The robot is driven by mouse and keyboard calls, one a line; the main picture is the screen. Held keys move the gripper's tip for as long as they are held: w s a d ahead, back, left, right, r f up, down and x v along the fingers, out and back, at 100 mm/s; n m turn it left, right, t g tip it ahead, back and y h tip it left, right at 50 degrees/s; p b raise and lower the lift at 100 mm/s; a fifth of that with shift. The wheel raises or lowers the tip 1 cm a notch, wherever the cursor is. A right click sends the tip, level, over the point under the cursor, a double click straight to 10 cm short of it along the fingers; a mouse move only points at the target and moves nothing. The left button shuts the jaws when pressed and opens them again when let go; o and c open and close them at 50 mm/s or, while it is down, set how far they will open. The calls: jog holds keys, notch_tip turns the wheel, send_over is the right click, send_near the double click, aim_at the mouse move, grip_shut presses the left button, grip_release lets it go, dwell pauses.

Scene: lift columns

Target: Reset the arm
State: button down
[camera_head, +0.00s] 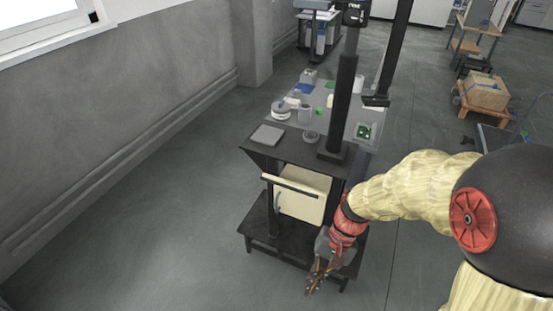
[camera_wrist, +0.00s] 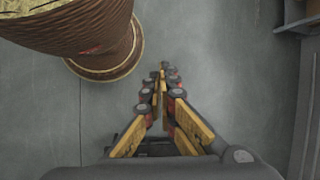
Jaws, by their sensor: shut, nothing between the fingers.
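My gripper (camera_head: 317,278) hangs at the end of my arm in the head view, pointing down in front of the lower right part of a dark workstation (camera_head: 262,205). In the wrist view my gripper (camera_wrist: 161,80) is shut, its fingertips together with nothing between them. Grey floor lies beneath it. My arm reaches in from the right, with a cream cover and a red wrist section, and hides part of the workstation's right side.
A cream panel (camera_head: 303,194) sits under the workstation top. A grey table (camera_head: 343,112) behind holds several small items. A box on a pallet (camera_head: 487,92) stands at the upper right. The wrist view shows a brown ribbed round object (camera_wrist: 85,35). Floor at left is clear.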

jog(key=s+d+r+n+t+h, duration=0.1)
jog(key=d+r+t, duration=0.3)
jog(key=r, duration=0.7)
jog(key=s+d+r+n+t+h, duration=0.2)
jog(key=d+r+t, duration=0.3)
jog(key=r, duration=0.6)
jog(key=shift+s+d+r+h, duration=0.15)
jog(key=shift+s+d+h, duration=0.05)
jog(key=shift+s+h, duration=0.3)
